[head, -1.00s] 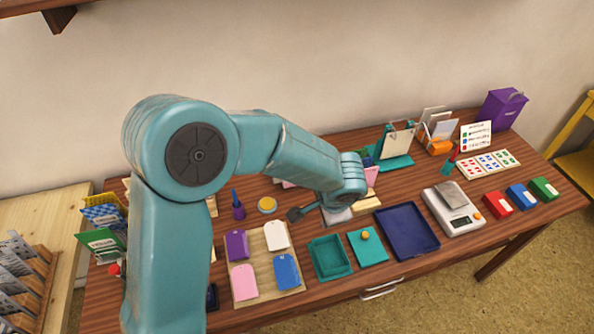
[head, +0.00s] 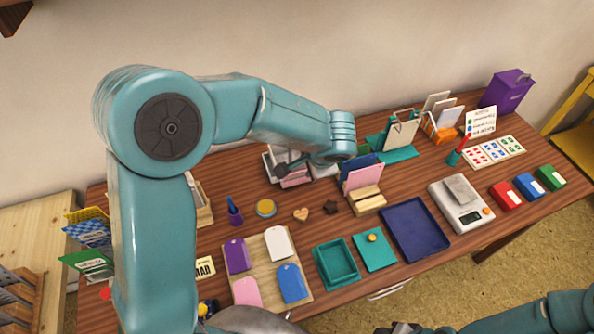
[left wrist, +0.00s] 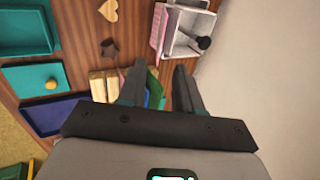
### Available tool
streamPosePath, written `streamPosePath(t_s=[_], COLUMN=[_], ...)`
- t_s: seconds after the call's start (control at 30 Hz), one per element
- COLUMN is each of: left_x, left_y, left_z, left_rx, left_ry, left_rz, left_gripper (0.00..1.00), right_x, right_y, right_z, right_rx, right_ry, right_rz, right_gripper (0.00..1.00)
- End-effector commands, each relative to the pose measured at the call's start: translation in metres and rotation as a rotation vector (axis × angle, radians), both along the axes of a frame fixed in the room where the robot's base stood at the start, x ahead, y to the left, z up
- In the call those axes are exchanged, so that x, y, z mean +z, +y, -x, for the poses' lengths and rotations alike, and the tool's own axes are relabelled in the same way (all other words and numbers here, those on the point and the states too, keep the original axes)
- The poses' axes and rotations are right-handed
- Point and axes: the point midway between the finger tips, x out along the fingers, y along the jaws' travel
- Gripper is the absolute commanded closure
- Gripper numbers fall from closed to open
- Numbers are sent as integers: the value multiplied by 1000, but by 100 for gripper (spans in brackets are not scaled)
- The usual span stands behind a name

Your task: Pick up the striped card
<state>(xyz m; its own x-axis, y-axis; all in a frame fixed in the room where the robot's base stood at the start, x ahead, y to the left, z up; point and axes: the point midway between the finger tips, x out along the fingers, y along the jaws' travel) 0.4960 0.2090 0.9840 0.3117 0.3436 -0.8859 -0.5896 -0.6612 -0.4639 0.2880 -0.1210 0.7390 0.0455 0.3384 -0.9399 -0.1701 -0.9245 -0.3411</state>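I cannot single out a striped card with certainty. Pink, finely lined pieces (left wrist: 158,30) sit at the side of a white box (left wrist: 185,28) in the left wrist view. A pink card (head: 362,177) and a blue card stand in a wooden holder (head: 368,203). My right gripper is not seen.
Checked blue packets (head: 90,236) stand at the far left. A tag board (head: 262,250), teal tray (head: 336,262), navy tray (head: 415,230) and scale (head: 461,205) line the front. A heart block (head: 301,214) and dark star (head: 331,207) lie mid-table. Teal stand (head: 400,152) is behind.

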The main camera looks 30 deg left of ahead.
Motion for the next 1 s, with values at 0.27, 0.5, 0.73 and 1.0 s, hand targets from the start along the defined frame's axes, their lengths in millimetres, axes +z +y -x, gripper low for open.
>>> streamPosePath(t_s=[0.27, 0.5, 0.73, 1.0], left_x=[-60, -82, -106, -127], left_y=[21, 30, 45, 53], left_z=[-17, -26, -40, -47], left_rx=[1, 1, 2, 0], left_ry=[8, 3, 7, 3], left_rz=[0, 1, 2, 2], left_gripper=[66, 66, 66, 66], right_x=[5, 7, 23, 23], right_y=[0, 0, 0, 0], right_z=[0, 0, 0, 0], right_rx=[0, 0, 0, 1], right_ry=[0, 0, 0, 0], right_rz=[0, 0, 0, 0], right_gripper=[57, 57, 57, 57])
